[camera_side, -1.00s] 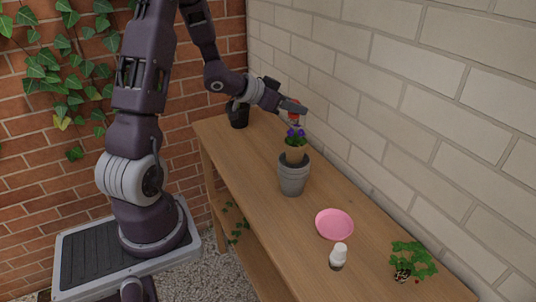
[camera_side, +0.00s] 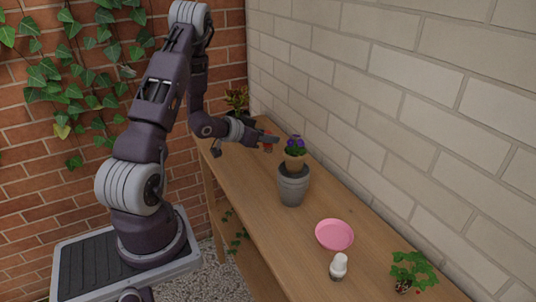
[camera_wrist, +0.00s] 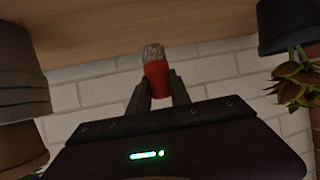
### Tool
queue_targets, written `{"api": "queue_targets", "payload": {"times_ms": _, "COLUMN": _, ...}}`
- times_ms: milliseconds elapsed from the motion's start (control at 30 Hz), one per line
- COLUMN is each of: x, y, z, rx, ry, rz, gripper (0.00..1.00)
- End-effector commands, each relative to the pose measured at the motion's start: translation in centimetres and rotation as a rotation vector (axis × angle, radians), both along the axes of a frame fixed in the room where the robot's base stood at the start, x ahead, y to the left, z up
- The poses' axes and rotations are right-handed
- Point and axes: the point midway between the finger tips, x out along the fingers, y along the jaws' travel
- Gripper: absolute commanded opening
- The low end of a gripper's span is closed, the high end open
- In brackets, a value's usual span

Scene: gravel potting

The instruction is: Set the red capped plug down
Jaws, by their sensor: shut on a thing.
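The red capped plug (camera_wrist: 157,80) is between my gripper's (camera_wrist: 156,90) two fingers in the wrist view, with its red part gripped and its speckled grey-brown end sticking out toward the bench. In the side view my gripper (camera_side: 272,143) is over the far part of the wooden bench, left of the purple-flowered plant; bits of red (camera_side: 268,150) show at its fingers. The plug appears held above the bench (camera_side: 250,168), with bare wood beyond its end in the wrist view. The exact gap is hard to tell.
A grey pot (camera_side: 293,188) holds a brown pot with purple flowers (camera_side: 295,145), close right of my gripper. A dark pot (camera_wrist: 285,25) with a reddish-green plant (camera_side: 237,98) stands behind. A pink saucer (camera_side: 334,235), white-capped plug (camera_side: 339,266) and leafy plant (camera_side: 412,272) are nearer.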

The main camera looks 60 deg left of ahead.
Motion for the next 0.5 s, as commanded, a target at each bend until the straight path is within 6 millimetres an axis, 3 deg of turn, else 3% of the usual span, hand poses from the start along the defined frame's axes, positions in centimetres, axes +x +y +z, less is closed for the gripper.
{"api": "queue_targets", "payload": {"times_ms": 233, "x": 0.0, "y": -0.1, "z": -4.5, "rx": -0.002, "ry": 0.002, "rz": -0.001, "gripper": 0.0}}
{"api": "queue_targets", "payload": {"times_ms": 500, "x": 0.1, "y": 0.0, "z": -4.7, "rx": 0.001, "ry": -0.002, "rz": -0.001, "gripper": 0.0}}
